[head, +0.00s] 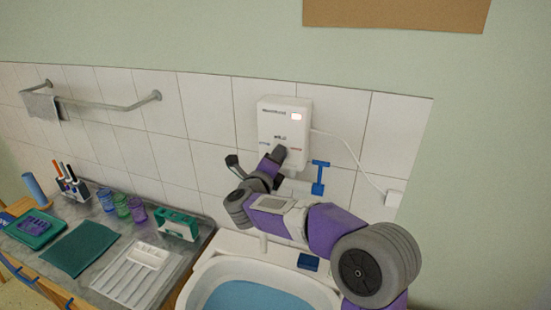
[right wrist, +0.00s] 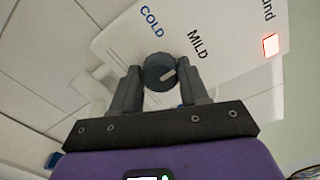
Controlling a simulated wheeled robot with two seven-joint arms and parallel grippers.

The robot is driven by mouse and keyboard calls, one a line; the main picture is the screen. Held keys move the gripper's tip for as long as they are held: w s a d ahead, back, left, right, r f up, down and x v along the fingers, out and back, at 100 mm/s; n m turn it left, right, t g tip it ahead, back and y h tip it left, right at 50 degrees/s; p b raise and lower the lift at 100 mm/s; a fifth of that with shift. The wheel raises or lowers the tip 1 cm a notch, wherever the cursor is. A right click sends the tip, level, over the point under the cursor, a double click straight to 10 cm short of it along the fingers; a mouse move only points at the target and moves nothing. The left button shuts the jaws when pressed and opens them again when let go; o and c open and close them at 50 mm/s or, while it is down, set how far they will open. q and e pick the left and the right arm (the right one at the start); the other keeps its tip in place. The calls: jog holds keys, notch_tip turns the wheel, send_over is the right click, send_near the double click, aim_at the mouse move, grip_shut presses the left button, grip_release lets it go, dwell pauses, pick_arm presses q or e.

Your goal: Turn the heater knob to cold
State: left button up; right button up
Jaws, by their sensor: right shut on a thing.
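The dark round knob (right wrist: 159,70) has a pale pointer mark, turned to the right in that view, away from COLD. My right gripper (right wrist: 161,82) is shut on the knob, a finger on each side. In the head view the right gripper (head: 279,153) covers the knob. My left gripper is not in view.
A sink basin (head: 262,272) with water lies below the heater. A white cord (head: 350,152) runs to a wall socket. The counter at left holds cups (head: 121,206), a green mat (head: 80,248) and a white tray (head: 137,275).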

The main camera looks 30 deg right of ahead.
jog(key=n+p, duration=0.2)
jog(key=n, duration=0.3)
jog(key=shift+n, duration=0.3)
jog(key=n+p, duration=0.3)
jog(key=n, duration=0.2)
jog(key=shift+n, duration=0.3)
jog(key=shift+f, duration=0.1)
jog(key=o, duration=1.1)
jog(key=shift+c, duration=0.2)
jog(key=v, duration=0.7)
jog(key=shift+s+a+b, duration=0.2)
jog(key=shift+a+b, duration=0.05)
jog(key=shift+b, duration=0.15)
